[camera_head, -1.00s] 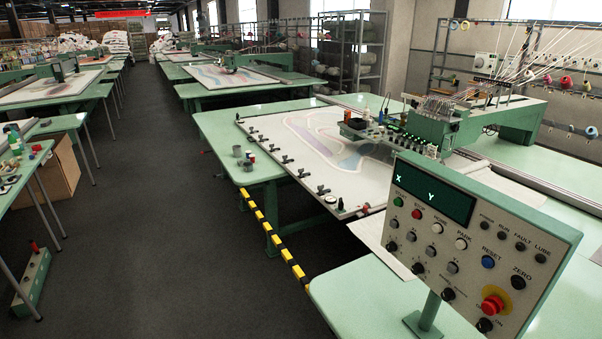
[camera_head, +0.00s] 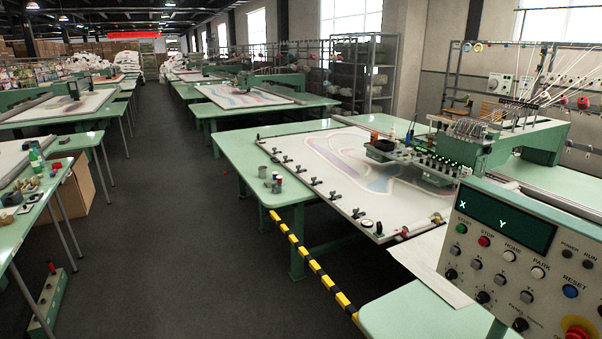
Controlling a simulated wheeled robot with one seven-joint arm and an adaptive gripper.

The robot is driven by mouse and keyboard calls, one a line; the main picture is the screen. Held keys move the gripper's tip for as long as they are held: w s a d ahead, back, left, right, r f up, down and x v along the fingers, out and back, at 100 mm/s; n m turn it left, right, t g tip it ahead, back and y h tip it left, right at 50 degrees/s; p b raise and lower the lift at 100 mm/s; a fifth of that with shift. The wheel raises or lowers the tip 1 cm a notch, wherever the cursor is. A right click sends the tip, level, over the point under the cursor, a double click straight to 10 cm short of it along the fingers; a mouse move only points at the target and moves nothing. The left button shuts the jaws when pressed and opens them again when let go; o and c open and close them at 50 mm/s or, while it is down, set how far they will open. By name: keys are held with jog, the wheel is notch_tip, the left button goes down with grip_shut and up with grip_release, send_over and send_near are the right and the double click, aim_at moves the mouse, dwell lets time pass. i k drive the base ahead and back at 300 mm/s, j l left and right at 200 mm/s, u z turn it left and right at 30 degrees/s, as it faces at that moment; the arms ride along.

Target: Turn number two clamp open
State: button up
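A row of several small black clamps (camera_head: 315,181) runs along the near left edge of the white tufting frame (camera_head: 375,225) on the green machine table (camera_head: 238,165). They are small in this view. No numbers on them can be read, so I cannot tell which is number two, nor whether any clamp is open or shut. A patterned cloth (camera_head: 345,160) with pale purple and pink shapes lies stretched in the frame. My gripper is not in view.
A yellow-black striped bar (camera_head: 304,257) runs along the floor side of the table. A control panel (camera_head: 505,225) stands at the front right, cut off by the picture edge. Small pots (camera_head: 264,172) sit near the table's left edge. The dark aisle floor (camera_head: 180,230) is clear.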

aim_at(332, 193)
jog(key=i+j+u, duration=0.2)
jog(key=i+j, duration=0.15)
jog(key=i+j+u, duration=0.2)
jog(key=i, duration=0.4)
jog(key=i+j+u, duration=0.2)
jog(key=i, duration=0.3)
jog(key=i+j+u, duration=0.2)
jog(key=i, duration=0.35)
jog(key=i+z, duration=0.35)
jog(key=i, duration=0.15)
jog(key=i+j+z, duration=0.3)
jog(key=i, duration=0.2)
jog(key=i+l+z, duration=0.2)
jog(key=z, duration=0.3)
jog(key=i+z, duration=0.7)
jog(key=z, duration=0.25)
